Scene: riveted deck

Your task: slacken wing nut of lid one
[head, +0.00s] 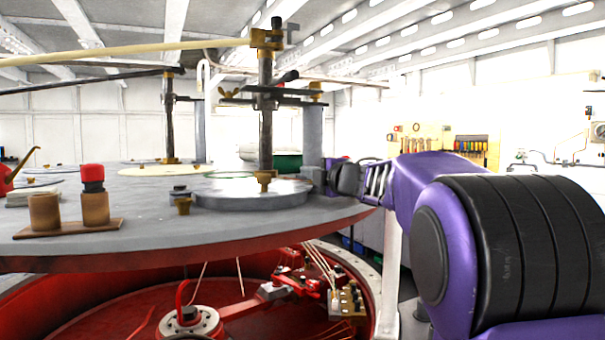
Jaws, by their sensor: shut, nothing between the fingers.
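A round grey metal lid (250,194) lies on the deck, below a dark upright post (265,125) with brass fittings. A small brass piece shaped like a wing nut (229,92) sits at the left end of a dark crossbar on this post. I cannot tell from the picture which lid is lid one. My purple arm reaches in from the right. My gripper (326,172) is at its far end, small and partly dark, by the right edge of the lid and below the crossbar. It is shut and empty, apart from the wing nut.
The round deck (130,238) has a red underside with red machinery below. Two brown cylinders (95,208), one red-topped, stand on a board at the left. A second post (169,120) stands behind. A long pale bar (130,48) runs overhead. A tool board (470,148) hangs behind.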

